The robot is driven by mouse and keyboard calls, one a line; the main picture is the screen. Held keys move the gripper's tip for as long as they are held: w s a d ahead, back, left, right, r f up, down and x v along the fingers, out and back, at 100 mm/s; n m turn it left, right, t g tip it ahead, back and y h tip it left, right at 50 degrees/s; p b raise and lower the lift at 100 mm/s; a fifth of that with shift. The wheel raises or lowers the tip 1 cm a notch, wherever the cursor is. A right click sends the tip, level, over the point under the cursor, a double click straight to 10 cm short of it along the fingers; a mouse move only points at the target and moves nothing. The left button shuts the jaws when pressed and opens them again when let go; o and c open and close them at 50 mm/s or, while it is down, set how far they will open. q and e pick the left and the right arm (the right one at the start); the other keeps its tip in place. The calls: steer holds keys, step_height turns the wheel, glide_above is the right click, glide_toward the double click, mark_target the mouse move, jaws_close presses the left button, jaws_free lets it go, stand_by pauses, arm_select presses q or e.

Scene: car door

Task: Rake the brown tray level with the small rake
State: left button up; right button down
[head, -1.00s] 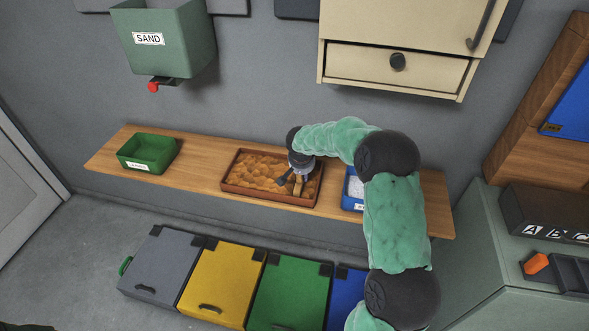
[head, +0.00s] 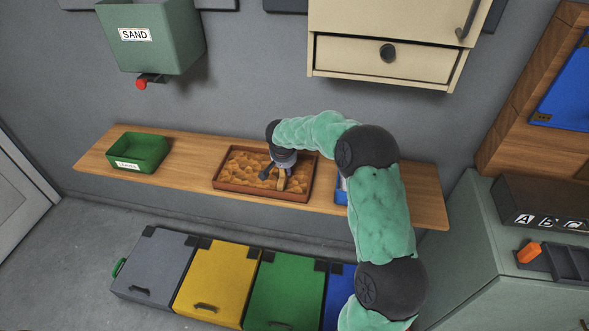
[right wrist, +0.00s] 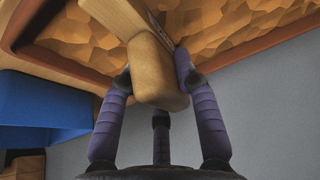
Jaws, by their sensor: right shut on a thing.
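The brown tray (head: 219,187) sits on the wooden shelf, filled with lumpy orange-brown sand (head: 245,167). The sand surface looks uneven. My right gripper (head: 280,173) is over the right half of the tray, pointing down. It is shut on the small rake, whose pale wooden handle (head: 282,183) shows below the fingers. In the right wrist view the handle (right wrist: 158,82) lies between the purple fingers, with the tray rim (right wrist: 90,77) and sand behind it. The rake's head is mostly hidden, so I cannot tell whether it touches the sand. My left gripper is not in view.
A green bin (head: 138,152) stands on the shelf (head: 190,165) at left; a blue container (head: 341,190) is partly behind my right arm. A SAND hopper (head: 150,40) and a cream cabinet (head: 385,55) hang above. Coloured lidded boxes (head: 215,280) stand below.

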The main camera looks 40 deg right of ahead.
steer(key=w+a, duration=0.2)
steer(key=shift+w+a+b, duration=0.2)
steer(key=shift+w+b, duration=0.1)
steer(key=shift+w, duration=0.1)
steer(key=w+a, duration=0.2)
steer(key=w, duration=0.1)
steer(key=w+a, duration=0.5)
steer(key=w, duration=0.1)
steer(key=shift+a, duration=0.4)
steer(key=w+a, duration=0.1)
steer(key=w+a+p, duration=0.1)
steer(key=shift+w+a+r, duration=0.1)
steer(key=shift+w, duration=0.2)
steer(key=shift+w+a+p, duration=0.65)
steer(key=shift+w+a, duration=0.2)
steer(key=shift+w, duration=0.1)
step_height(320, 180, up, 3)
steer(key=shift+s+d+p, duration=0.1)
steer(key=shift+d+p, duration=0.05)
steer(key=shift+p, duration=0.55)
steer(key=shift+r+p, duration=1)
steer(key=shift+r, duration=0.75)
